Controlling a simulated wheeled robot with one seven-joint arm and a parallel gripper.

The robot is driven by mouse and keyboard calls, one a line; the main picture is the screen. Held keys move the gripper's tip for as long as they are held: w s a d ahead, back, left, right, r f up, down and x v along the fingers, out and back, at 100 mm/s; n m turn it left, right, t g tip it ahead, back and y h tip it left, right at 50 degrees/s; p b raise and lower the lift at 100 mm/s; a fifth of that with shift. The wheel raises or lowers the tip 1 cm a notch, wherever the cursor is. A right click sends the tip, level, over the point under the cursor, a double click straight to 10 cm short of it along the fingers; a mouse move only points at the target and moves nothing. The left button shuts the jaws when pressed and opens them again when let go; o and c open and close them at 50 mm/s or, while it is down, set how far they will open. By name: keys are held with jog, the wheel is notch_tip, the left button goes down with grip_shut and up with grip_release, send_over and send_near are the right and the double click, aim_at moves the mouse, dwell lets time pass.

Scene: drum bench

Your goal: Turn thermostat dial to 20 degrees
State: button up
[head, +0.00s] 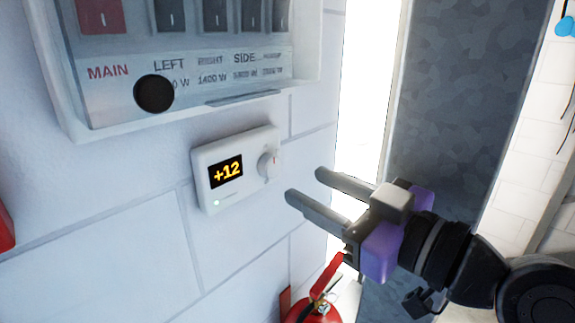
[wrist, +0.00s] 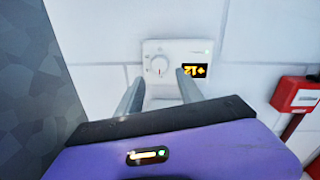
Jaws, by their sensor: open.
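The white thermostat (head: 237,170) is fixed to the white block wall. Its display (head: 226,172) reads +12 in yellow, and a small green light glows below it. The round white dial (head: 267,164) is on the right side of its face. In the wrist view the thermostat (wrist: 180,49) appears upside down, with the dial (wrist: 158,66) between my fingers in the picture. My gripper (head: 303,185) is open and empty, to the right of the dial in the head view, apart from it. Its two grey fingers point toward the thermostat.
A breaker box (head: 190,70) with labelled switches hangs above the thermostat. A red fire extinguisher (head: 315,305) stands below my gripper. A red box (wrist: 298,94) is on the wall in the wrist view. A bright opening (head: 365,90) and a grey panel (head: 445,100) are at the right.

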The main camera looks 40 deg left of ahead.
aim_at(274, 168)
jog(key=a, duration=0.2)
jog(key=a+p, duration=0.1)
jog(key=a, duration=0.1)
jog(key=w+a+p, duration=0.1)
jog(key=a, duration=0.1)
jog(key=shift+a+r, duration=0.1)
jog(key=shift+a, duration=0.2)
jog(key=shift+w+a, duration=0.15)
jog(key=shift+a, duration=0.2)
jog(key=shift+c, duration=0.4)
grip_shut()
